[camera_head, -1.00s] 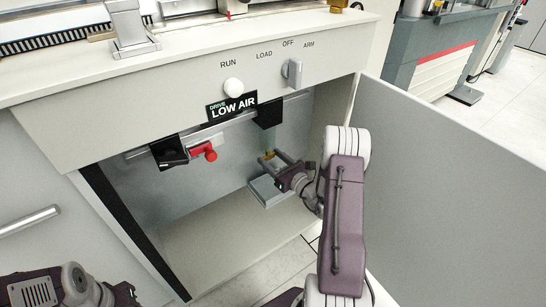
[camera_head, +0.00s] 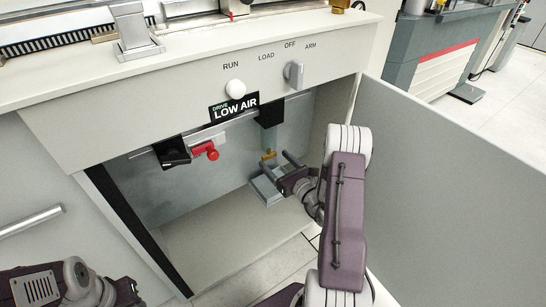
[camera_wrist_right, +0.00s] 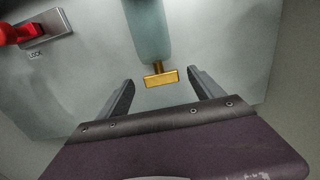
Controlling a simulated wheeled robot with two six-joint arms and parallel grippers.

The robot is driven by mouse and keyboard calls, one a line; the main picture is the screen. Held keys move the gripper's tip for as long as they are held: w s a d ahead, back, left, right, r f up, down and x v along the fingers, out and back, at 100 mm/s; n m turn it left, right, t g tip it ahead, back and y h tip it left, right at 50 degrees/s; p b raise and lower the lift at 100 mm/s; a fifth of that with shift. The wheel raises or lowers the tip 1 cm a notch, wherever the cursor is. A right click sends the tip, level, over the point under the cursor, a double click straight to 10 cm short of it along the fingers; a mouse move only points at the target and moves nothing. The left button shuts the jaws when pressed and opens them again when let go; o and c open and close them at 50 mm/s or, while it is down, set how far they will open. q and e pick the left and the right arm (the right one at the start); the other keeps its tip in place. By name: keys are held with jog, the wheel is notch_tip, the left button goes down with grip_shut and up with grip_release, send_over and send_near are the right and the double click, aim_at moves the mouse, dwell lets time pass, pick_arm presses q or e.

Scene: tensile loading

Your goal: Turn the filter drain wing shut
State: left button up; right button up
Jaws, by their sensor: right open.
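The filter drain wing (camera_wrist_right: 161,77) is a small brass T-shaped piece under the pale translucent filter bowl (camera_wrist_right: 148,28). In the right wrist view its crossbar lies nearly level, tilted slightly up to the right. In the head view the wing (camera_head: 268,156) shows small inside the cabinet. My right gripper (camera_head: 277,171) is inside the cabinet, open and empty. In the wrist view its fingers stand on either side of the wing, with gaps between. My left arm shows at the bottom left of the head view, but its fingers do not show.
A red handle (camera_head: 207,151) with a lock plate (camera_wrist_right: 45,27) is left of the filter. The open door (camera_head: 455,185) is right of my arm. The cabinet floor (camera_head: 220,235) is mostly clear.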

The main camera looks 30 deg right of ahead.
jog(key=s+p, duration=0.2)
jog(key=s, duration=0.4)
jog(key=shift+s+d, duration=0.3)
jog(key=shift+s, duration=0.05)
jog(key=shift+a, duration=0.1)
